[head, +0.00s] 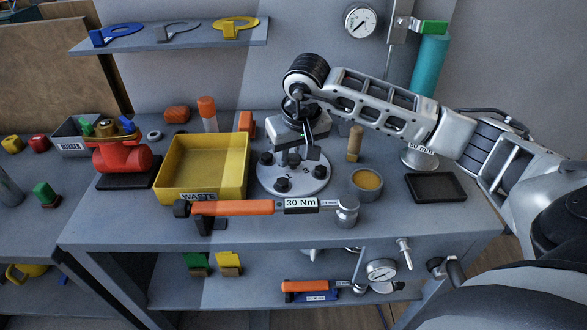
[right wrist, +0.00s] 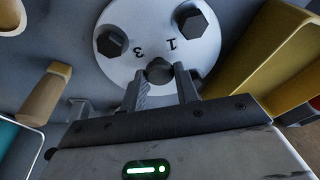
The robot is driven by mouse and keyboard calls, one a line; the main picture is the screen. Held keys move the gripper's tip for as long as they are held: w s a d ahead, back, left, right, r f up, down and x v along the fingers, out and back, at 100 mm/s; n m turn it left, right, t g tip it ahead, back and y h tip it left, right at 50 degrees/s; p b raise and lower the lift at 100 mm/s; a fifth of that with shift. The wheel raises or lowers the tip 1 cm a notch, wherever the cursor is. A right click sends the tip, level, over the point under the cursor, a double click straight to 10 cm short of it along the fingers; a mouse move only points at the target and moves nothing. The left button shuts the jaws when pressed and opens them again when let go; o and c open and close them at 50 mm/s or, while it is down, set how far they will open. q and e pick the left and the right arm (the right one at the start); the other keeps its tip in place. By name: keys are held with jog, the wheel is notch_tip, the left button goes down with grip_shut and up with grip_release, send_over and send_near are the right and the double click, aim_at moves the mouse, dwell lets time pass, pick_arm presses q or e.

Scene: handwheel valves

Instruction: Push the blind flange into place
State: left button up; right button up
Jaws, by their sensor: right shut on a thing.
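The blind flange (head: 300,184) is a round pale grey disc lying on the bench, with dark hex bolts around its rim and stamped numbers. In the right wrist view the flange (right wrist: 150,15) shows the numbers 3 and 1 between two bolts. My right gripper (head: 300,150) is over the flange, pointing down. My left gripper is not in view.
A yellow waste bin (head: 205,190) stands left of the flange. A torque wrench (head: 240,207) lies in front. A cup (head: 366,184), a wooden-handled tool (head: 354,143) and a black tray (head: 435,187) are to the right. A red valve (head: 122,156) stands farther left.

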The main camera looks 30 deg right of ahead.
aim_at(293, 158)
jog(key=shift+r, duration=0.25)
jog(key=shift+r+p, duration=1.8)
jog(key=shift+r, duration=1.05)
grip_shut()
